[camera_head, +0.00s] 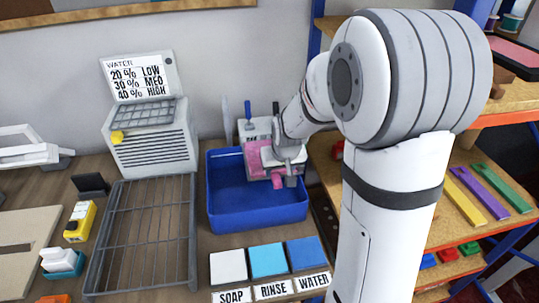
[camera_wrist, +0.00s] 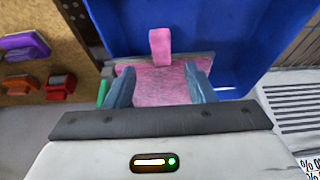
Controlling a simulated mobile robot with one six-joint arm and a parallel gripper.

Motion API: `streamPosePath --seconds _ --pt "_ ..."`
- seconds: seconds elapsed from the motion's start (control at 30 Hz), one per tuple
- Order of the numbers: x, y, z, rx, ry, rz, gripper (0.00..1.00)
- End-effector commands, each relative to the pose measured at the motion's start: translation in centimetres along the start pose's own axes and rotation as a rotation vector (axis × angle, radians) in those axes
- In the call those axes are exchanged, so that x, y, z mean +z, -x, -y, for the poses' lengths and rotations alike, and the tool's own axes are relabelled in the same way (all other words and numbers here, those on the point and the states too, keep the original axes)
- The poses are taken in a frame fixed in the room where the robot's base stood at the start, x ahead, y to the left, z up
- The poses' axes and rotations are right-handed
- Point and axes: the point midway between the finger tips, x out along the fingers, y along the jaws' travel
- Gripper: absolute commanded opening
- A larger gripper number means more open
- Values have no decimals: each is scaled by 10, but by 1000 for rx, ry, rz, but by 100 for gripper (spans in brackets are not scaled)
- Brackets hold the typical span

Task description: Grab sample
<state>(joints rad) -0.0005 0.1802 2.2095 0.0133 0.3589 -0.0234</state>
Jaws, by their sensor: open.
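A pink textured piece (camera_wrist: 160,88), which looks like the sample, lies between and beyond my gripper's fingers in the wrist view. A smaller pink tab (camera_wrist: 160,46) stands out past its grey edge. In the head view the pink piece (camera_head: 254,158) shows at the back right of the blue tub (camera_head: 228,217), partly hidden by my arm. My gripper (camera_wrist: 159,78) is open, with one blue-grey finger on each side of the pink piece. I cannot tell whether the fingers touch it.
A wire rack (camera_head: 145,240) lies left of the tub. A white machine (camera_head: 155,140) with a WATER sign (camera_head: 138,77) stands behind the rack. White, light blue and blue pads (camera_head: 268,260) lie in front of the tub. Wooden shelves (camera_head: 470,225) stand close on the right.

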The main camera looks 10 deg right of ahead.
Motion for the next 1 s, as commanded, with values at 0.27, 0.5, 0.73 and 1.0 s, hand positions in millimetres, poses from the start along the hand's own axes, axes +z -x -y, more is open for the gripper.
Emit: streamPosePath --seconds 0.27,0.5,0.73,1.0 --pt "-1 -27 2 -1 2 4 49" --pt "-1 -51 3 0 2 2 49" --pt "-1 -53 3 0 2 0 49" --pt "-1 -53 3 -1 2 0 32"
